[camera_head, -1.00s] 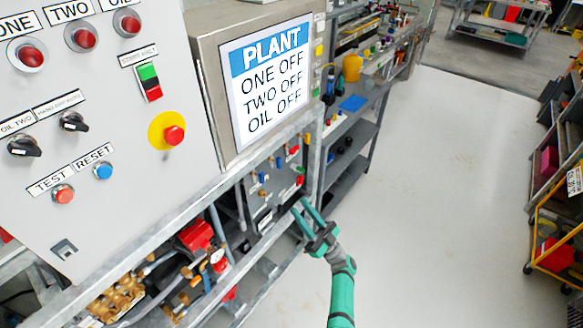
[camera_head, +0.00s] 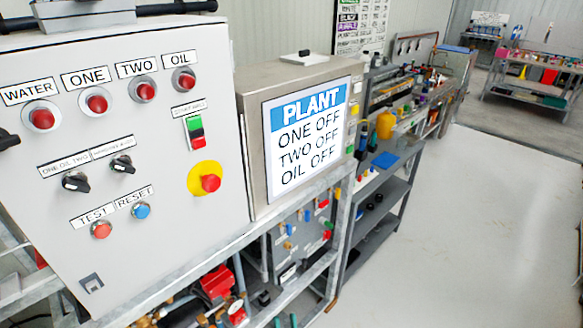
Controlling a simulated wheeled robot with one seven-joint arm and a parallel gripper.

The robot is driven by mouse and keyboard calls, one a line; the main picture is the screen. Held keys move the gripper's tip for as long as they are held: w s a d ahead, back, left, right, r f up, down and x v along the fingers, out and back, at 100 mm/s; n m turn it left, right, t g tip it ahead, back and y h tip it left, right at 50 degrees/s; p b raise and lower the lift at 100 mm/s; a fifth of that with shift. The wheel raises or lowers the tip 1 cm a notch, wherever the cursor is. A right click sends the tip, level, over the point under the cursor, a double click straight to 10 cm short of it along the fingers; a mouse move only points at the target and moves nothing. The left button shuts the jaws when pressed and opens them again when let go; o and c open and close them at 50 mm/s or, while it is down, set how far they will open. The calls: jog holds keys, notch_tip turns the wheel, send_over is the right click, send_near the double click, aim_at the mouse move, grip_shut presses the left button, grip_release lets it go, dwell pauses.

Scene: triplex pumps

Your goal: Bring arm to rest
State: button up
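The rest of my gripper and my arm are out of view below. The grey control panel (camera_head: 225,120) stands at left with red lamps, black switches and a red stop button on yellow. The plant display (camera_head: 310,135) beside it reads ONE OFF, TWO OFF, OIL OFF.
A metal frame (camera_head: 300,212) carries the panel and display, with red and brass pump parts below. A grey shelf bench (camera_head: 392,190) with a yellow container (camera_head: 385,124) stands behind. The pale floor (camera_head: 470,230) at right is clear. Another loaded bench (camera_head: 530,95) stands far back.

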jog(key=s+a+f+m+g+h, duration=0.15)
jog(key=s+h, duration=0.25)
jog(key=s, duration=0.6)
jog(key=s+d+r+n+g, duration=0.1)
jog(key=s+r+g, duration=0.3)
jog(key=s, duration=0.7)
jog(key=s+d+r+n+g, duration=0.2)
jog(key=s+r+g, duration=0.2)
jog(key=s, duration=0.6)
jog(key=shift+s+r+n, duration=0.35)
jog(key=shift+r, duration=0.35)
